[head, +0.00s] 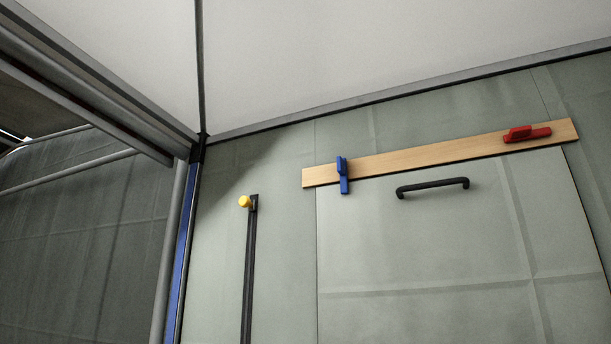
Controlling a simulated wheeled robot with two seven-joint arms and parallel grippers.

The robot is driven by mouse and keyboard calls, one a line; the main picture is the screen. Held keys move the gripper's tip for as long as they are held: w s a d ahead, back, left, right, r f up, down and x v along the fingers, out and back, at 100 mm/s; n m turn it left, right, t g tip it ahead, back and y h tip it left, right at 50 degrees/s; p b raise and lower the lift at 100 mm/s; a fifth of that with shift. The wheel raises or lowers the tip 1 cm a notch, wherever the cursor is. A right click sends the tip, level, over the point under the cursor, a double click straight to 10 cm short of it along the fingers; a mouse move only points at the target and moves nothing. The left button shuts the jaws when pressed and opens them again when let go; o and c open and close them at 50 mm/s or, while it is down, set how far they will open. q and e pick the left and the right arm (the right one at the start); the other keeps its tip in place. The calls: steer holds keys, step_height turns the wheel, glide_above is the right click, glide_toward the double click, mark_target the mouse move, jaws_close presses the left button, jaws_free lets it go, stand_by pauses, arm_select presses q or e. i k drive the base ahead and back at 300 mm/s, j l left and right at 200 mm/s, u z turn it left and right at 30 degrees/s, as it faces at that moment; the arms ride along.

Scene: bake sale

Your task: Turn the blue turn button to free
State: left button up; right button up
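The blue turn button (343,176) is mounted near the left end of a wooden strip (430,155) on the grey-green wall. It stands upright, with its lower end reaching below the strip, over the top edge of a flap or door panel (430,260). A red turn button (526,134) near the strip's right end lies roughly along the strip. Neither of my grippers shows in the head view.
A black handle (433,186) is fixed on the panel below the strip. A dark vertical rail with a yellow knob (245,202) is on the wall to the left. Frame posts stand further left, under a white ceiling.

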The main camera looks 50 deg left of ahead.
mark_target(341, 162)
steer(key=u, duration=1.3)
